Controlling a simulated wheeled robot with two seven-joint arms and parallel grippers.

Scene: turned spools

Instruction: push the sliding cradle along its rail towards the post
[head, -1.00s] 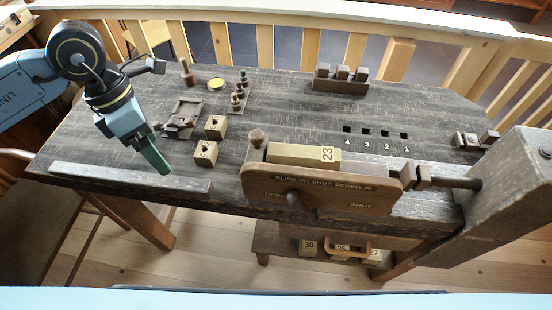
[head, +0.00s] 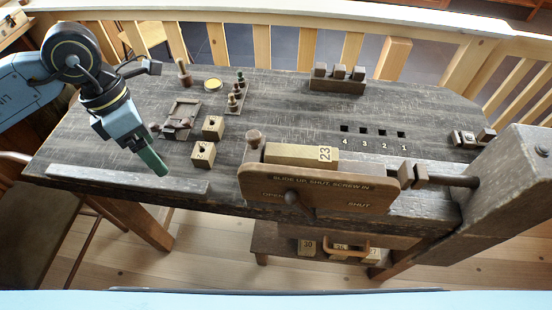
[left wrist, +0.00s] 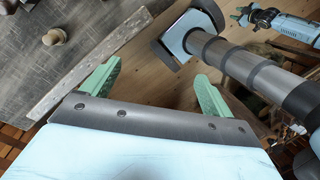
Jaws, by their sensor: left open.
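The sliding cradle (head: 250,182) is a brown wooden carrier with a lettered front board, holding a pale block marked 23 (head: 290,152). It sits on the bench's front edge, over the pale grey rail (head: 110,180). The thick wooden post (head: 505,175) stands at the right, with a screw (head: 450,181) reaching from it towards the cradle. My left gripper (head: 153,160) points down near the rail's left part, well left of the cradle and apart from it. In the left wrist view its green fingers (left wrist: 155,88) are spread and empty. My right gripper (left wrist: 244,15) shows small there, its opening unclear.
Two pale blocks (head: 203,153) stand between my left gripper and the cradle, further back. A small tray (head: 180,112) and a rack of spools (head: 238,95) lie behind them. A stretch of rail left of the cradle is clear. A chair (head: 25,215) stands at the front left.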

